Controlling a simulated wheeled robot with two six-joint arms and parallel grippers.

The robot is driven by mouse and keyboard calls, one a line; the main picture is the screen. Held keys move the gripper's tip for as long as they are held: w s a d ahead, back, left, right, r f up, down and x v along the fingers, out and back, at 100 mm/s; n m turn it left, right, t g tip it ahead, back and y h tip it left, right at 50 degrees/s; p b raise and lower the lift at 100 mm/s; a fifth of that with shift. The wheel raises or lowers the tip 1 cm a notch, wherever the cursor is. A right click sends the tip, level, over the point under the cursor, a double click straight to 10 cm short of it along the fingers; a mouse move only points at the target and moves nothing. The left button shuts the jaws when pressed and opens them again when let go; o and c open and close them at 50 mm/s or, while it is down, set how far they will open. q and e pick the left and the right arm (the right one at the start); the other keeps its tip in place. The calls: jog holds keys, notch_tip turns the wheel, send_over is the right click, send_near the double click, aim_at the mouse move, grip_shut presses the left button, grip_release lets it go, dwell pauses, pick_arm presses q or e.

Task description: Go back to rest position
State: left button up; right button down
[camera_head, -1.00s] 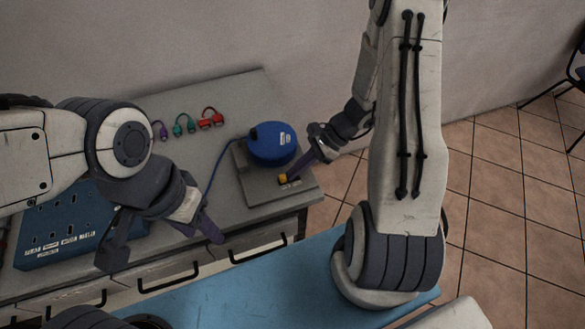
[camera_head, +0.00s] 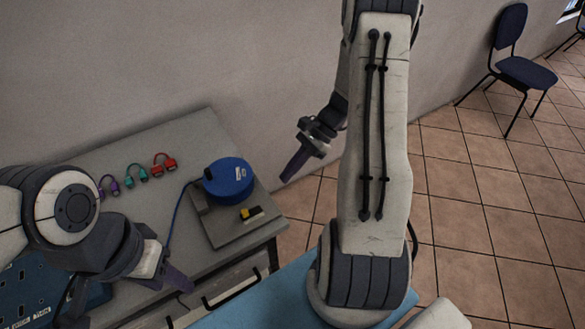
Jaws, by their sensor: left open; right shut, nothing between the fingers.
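My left gripper (camera_head: 128,296) is open and empty, at the lower left, over the front part of the grey cabinet top and beside the blue socket panel (camera_head: 22,290). My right gripper (camera_head: 292,168) is shut and empty, raised past the right end of the cabinet. It is apart from the grey base plate (camera_head: 228,231) that carries a round blue device (camera_head: 229,181) and a small yellow and black part (camera_head: 251,213). A blue cable (camera_head: 176,212) runs from the device toward the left gripper, where its end is hidden.
Purple, green and red cable connectors (camera_head: 164,163) lie at the back of the cabinet top (camera_head: 190,132). Drawer handles (camera_head: 236,290) line its front. A dark blue chair (camera_head: 520,68) stands at the far right. The tiled floor (camera_head: 470,190) between is clear.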

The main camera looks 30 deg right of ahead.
jog(key=shift+d+r, duration=0.45)
jog(key=shift+a, duration=0.1)
